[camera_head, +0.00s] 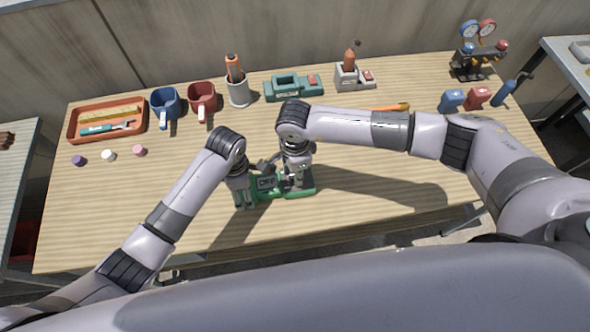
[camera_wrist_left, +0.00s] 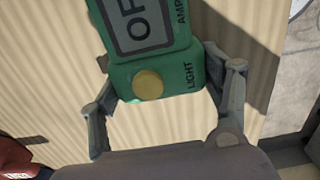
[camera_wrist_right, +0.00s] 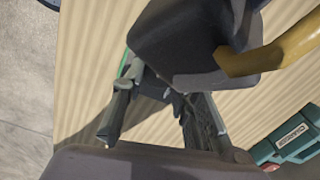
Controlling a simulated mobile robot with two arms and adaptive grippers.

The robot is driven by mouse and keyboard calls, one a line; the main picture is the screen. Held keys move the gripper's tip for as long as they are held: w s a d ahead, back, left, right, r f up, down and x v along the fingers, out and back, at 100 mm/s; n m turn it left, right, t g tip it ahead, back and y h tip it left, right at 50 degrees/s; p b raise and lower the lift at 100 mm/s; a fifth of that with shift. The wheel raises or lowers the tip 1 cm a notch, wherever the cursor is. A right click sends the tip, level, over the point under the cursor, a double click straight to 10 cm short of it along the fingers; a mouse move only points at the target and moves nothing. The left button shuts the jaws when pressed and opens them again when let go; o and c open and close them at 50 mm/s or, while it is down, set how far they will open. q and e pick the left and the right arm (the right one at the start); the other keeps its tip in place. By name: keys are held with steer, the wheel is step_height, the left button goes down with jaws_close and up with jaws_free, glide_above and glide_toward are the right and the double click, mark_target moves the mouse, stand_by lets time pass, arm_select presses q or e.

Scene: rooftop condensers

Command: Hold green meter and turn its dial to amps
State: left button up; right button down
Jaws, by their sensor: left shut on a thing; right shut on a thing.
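The green meter (camera_head: 265,195) lies near the front middle of the wooden table. In the left wrist view the meter (camera_wrist_left: 157,68) shows a grey display with the letters "OF", cut off by the frame, a yellow button (camera_wrist_left: 148,85) and the labels "AMP" and "LIGHT". My left gripper (camera_head: 244,198) is shut on the meter's left end, one finger on each side. My right gripper (camera_head: 297,180) is down on the meter's right part, its fingers closed in on something. In the right wrist view the dial is hidden by the fingers (camera_wrist_right: 165,90) and a dark part above them.
Small caps (camera_head: 108,155) lie at left. A gauge set (camera_head: 478,60) stands back right. The front right table is clear.

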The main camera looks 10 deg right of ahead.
steer(key=m, duration=0.4)
steer(key=shift+m, duration=0.3)
steer(key=m, duration=0.4)
steer(key=shift+m, duration=0.3)
steer(key=m, duration=0.4)
steer(key=shift+m, duration=1.9)
steer(key=c, duration=1.2)
jaws_free()
steer(key=shift+c, duration=0.2)
